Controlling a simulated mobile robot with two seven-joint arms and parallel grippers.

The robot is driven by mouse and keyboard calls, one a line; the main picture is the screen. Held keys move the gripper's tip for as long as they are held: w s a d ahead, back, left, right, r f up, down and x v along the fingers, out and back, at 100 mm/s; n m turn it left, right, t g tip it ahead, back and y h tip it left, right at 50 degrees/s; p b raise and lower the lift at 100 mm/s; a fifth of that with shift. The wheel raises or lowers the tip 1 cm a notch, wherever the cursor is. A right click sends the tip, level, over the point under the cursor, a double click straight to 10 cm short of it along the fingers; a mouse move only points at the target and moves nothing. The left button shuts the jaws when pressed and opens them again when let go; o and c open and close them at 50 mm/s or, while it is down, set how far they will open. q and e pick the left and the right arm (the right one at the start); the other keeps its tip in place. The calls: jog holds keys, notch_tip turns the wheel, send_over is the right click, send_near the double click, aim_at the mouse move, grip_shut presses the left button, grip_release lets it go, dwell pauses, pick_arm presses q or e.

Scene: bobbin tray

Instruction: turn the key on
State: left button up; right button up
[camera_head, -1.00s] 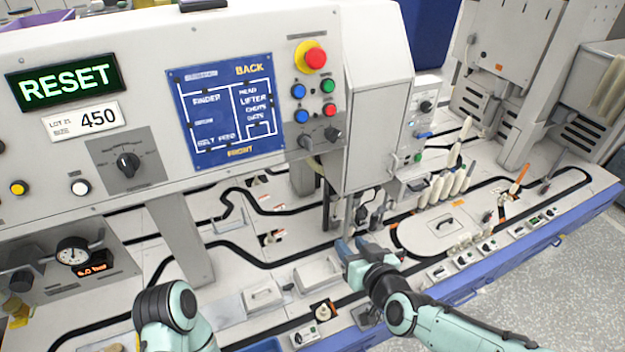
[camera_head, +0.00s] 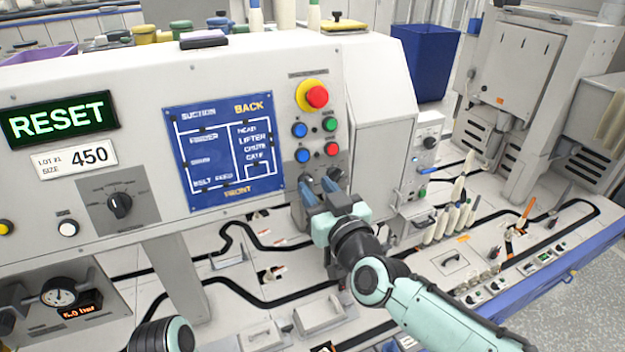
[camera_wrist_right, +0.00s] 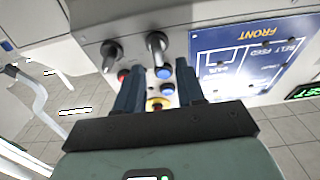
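Two small dark switches with grey plates sit at the bottom of the control panel, below the blue and red buttons; I cannot tell for sure which is the key. In the right wrist view, which is upside down, they are the left switch (camera_wrist_right: 110,52) and the right switch (camera_wrist_right: 157,45). My right gripper (camera_head: 320,190) is at these switches. In the wrist view its two blue-grey fingers (camera_wrist_right: 160,78) are apart with nothing clearly held, and the right switch lies just beyond the gap. In the head view the fingers partly hide the switches. My left gripper is out of view.
A red emergency button (camera_head: 316,97) and several coloured buttons sit above the switches. The blue diagram board (camera_head: 222,150) is to their left. A lit RESET display (camera_head: 60,116) is at far left. A white housing (camera_head: 380,140) juts out to the right. White bobbins (camera_head: 450,222) stand farther right.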

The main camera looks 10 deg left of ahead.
aim_at(309, 184)
jog(key=shift+x, duration=1.35)
grip_shut()
